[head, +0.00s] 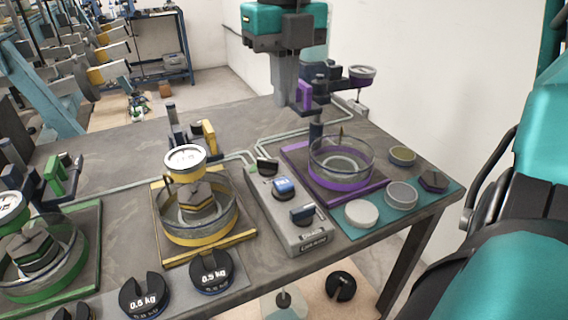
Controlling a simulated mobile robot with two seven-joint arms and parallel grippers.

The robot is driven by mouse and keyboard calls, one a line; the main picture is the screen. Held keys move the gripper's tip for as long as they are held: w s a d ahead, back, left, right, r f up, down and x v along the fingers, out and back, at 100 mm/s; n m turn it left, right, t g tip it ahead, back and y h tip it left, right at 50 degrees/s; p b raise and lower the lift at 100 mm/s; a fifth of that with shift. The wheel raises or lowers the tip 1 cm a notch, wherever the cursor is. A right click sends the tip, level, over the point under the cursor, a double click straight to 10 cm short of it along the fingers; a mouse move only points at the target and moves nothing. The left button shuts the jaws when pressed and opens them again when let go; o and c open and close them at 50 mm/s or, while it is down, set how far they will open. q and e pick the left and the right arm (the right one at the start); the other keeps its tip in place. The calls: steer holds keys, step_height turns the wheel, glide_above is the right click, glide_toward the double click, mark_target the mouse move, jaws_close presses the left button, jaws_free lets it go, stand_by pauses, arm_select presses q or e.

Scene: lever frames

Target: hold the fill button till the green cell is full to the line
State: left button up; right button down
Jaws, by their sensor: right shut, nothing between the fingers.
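The green cell (72,272) is a round clear vessel on a green-edged base at the left edge, partly cut off. A dark weight stack (34,247) sits in it, and a white dial gauge (10,208) is beside it. A green lever or valve (53,172) stands behind. I cannot make out its liquid level or line. A grey control box (291,238) at mid-table carries a blue-topped control (282,188) and dark ones; I cannot tell which is the fill button. My right gripper (287,102) is shut and empty, pointing down near a purple lever (305,95), far from the green cell. My left gripper is not in view.
A yellow cell (207,239) with gauge and weights stands left of the box, a purple cell (355,183) right of it. 0.5 kg weights (144,297) line the front edge. A teal mat (427,205) holds several discs. Grey tubes run along the table.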

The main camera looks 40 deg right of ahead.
mark_target(284, 181)
steer(key=shift+f, duration=0.1)
step_height(284, 181, down, 14)
steer(key=shift+r+b, duration=0.1)
steer(key=shift+b, duration=0.55)
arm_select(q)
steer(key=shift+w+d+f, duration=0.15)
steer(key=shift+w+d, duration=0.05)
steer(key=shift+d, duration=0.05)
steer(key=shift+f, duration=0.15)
